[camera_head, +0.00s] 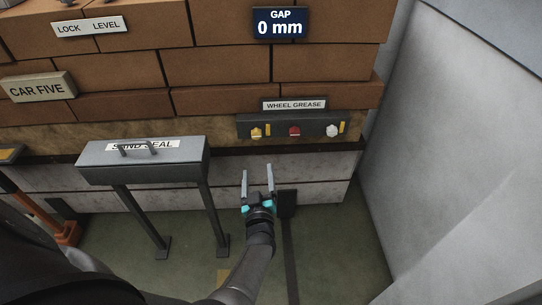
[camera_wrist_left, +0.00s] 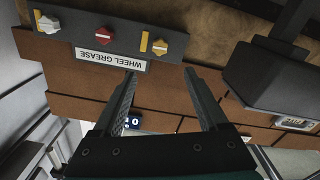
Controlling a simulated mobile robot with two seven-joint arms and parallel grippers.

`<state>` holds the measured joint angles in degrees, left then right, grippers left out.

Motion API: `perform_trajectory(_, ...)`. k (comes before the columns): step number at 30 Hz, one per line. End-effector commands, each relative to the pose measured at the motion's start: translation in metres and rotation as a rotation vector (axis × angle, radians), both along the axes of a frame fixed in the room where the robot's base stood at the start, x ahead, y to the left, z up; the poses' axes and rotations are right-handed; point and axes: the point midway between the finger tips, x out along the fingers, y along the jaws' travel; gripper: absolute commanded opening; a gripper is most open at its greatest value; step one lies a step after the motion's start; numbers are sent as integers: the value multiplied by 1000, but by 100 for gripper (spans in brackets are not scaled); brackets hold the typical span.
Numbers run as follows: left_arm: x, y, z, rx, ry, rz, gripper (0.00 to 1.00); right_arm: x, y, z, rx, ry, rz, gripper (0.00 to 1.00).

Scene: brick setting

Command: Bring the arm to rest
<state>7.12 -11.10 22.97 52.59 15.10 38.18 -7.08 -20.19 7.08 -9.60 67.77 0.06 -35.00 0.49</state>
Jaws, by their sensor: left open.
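My left gripper (camera_head: 258,184) is open and empty in the head view. Its two fingers point up the picture toward the brick stack, below the wheel grease panel. In the left wrist view the fingers of the left gripper (camera_wrist_left: 160,88) stand apart with nothing between them. The wheel grease panel (camera_head: 317,124) carries a yellow, a red and a white knob; it also shows upside down in the left wrist view (camera_wrist_left: 124,28). My right gripper is in neither view.
A grey sand seal box (camera_head: 187,162) on two legs stands left of the gripper. Stacked bricks (camera_head: 213,66) rise behind, with a display (camera_head: 280,23) reading GAP 0 mm. A grey wall (camera_head: 440,130) is at the right. An orange object (camera_head: 68,233) stands at lower left.

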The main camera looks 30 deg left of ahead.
Motion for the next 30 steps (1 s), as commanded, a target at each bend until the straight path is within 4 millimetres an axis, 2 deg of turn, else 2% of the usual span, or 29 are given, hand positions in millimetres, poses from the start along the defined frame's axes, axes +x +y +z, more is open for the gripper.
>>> perform_trajectory(5,0,0,0,0,2,-2,76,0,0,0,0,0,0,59)
perform_trajectory(8,-3,-7,-12,2,49,-44,76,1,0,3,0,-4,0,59)
perform_trajectory(11,-16,-26,-46,3,187,-159,76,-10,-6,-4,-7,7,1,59)
perform_trajectory(13,-37,-43,-81,4,329,-266,76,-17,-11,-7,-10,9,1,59)
perform_trajectory(15,-70,-59,-119,8,496,-375,76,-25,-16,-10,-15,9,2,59)
perform_trajectory(17,-104,-69,-150,12,637,-458,76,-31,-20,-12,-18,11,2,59)
perform_trajectory(20,-168,-76,-192,26,864,-569,76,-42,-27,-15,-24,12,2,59)
perform_trajectory(21,-195,-77,-206,31,951,-606,76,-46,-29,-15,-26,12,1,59)
perform_trajectory(24,-260,-71,-231,48,1148,-679,76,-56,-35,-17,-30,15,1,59)
perform_trajectory(27,-313,-63,-245,66,1303,-727,76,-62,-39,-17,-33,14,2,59)
perform_trajectory(30,-347,-55,-251,78,1404,-753,76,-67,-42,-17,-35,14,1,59)
